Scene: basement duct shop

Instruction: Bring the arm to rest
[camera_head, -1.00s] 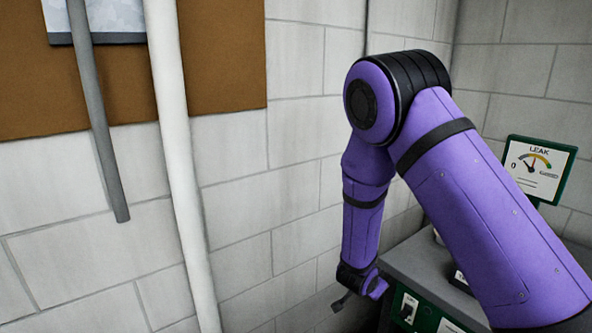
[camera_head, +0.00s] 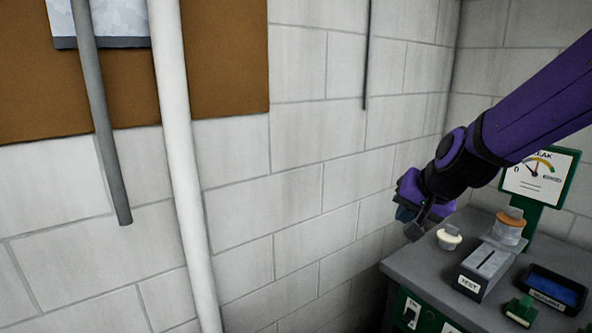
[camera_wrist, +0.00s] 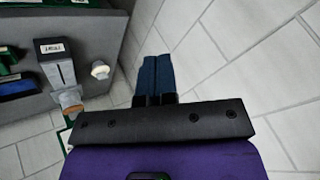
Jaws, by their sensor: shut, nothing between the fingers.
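My purple arm reaches in from the right in the head view. My gripper (camera_head: 408,222) hangs just past the left edge of the grey bench (camera_head: 420,262), in front of the block wall. In the wrist view my gripper (camera_wrist: 157,68) shows two dark blue fingers pressed together with nothing between them. The fingers point toward the wall and floor side, apart from the things on the bench.
Pipes (camera_head: 178,150) run down the left wall.

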